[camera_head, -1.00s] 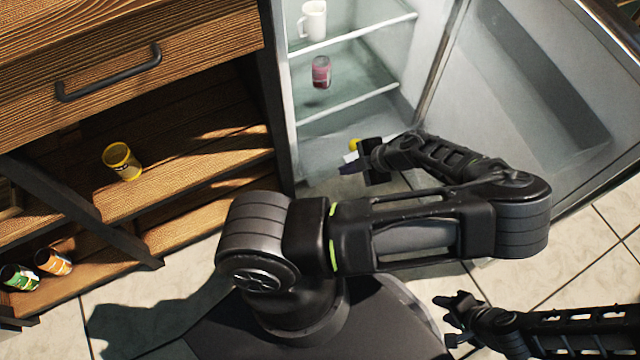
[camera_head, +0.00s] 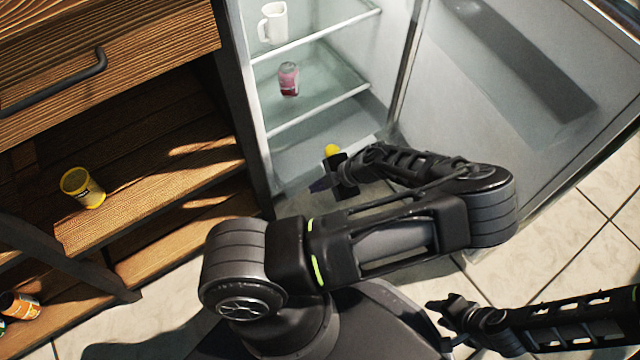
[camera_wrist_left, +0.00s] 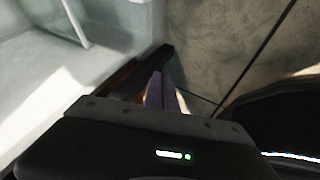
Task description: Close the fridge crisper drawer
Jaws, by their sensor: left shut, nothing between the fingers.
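The fridge (camera_head: 395,60) stands open, with its door (camera_head: 500,90) swung out to the right. The crisper drawer at its bottom is mostly hidden behind my left arm; a pale edge (camera_head: 362,146) shows beside a round yellow item (camera_head: 332,150). How far out the drawer is, I cannot tell. My left gripper (camera_head: 322,185) is at the fridge's lower front, just below the yellow item, shut and empty. In the left wrist view its closed fingers (camera_wrist_left: 161,90) point towards the floor beside a pale fridge surface (camera_wrist_left: 50,85). My right gripper (camera_head: 438,310) hangs low over the floor, its jaws unclear.
A white mug (camera_head: 273,24) and a pink can (camera_head: 289,79) stand on the fridge shelves. Tiled floor (camera_head: 585,215) is free at the right.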

